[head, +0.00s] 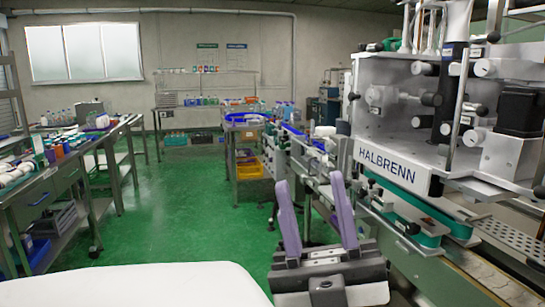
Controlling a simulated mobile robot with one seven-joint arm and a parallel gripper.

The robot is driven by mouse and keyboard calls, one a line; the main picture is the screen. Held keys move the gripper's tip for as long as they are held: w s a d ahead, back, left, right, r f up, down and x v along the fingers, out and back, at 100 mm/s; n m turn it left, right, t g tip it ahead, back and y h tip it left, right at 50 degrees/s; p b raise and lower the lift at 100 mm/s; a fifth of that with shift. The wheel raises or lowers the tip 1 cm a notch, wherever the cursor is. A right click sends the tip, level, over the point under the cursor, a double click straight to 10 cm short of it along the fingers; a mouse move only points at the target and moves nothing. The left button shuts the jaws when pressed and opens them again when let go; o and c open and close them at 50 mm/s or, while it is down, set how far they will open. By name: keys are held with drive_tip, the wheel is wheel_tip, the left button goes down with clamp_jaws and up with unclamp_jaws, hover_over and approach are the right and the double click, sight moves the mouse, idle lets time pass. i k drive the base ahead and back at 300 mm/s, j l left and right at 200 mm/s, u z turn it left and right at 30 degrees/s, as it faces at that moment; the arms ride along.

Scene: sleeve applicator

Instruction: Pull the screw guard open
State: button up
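The sleeve applicator (385,175), a grey machine marked HALBRENN, stands at the right. Long green and white guide pieces (420,215) run along its lower front above a conveyor. I cannot clearly make out which part is the screw guard; my gripper may hide some of that area. My gripper (311,184) is low in the middle, just left of the machine in the picture. Its two purple fingers point up and stand wide apart, with nothing between them. I see no contact with the machine.
A bench (60,170) with bottles and boxes runs along the left. A cart (247,185) with a yellow bin (249,168) stands in the middle distance, beside the conveyor line. The green floor (180,220) between is clear. A white rounded surface fills the bottom left.

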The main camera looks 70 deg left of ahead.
sight(309, 174)
drive_tip(key=u, duration=1.8)
drive_tip(key=i+l, duration=0.2)
drive_tip(key=i, duration=0.3)
drive_tip(key=i+l+u, duration=0.1)
drive_tip(key=i, duration=0.45)
drive_tip(key=i+l, duration=0.35)
drive_tip(key=i, duration=0.15)
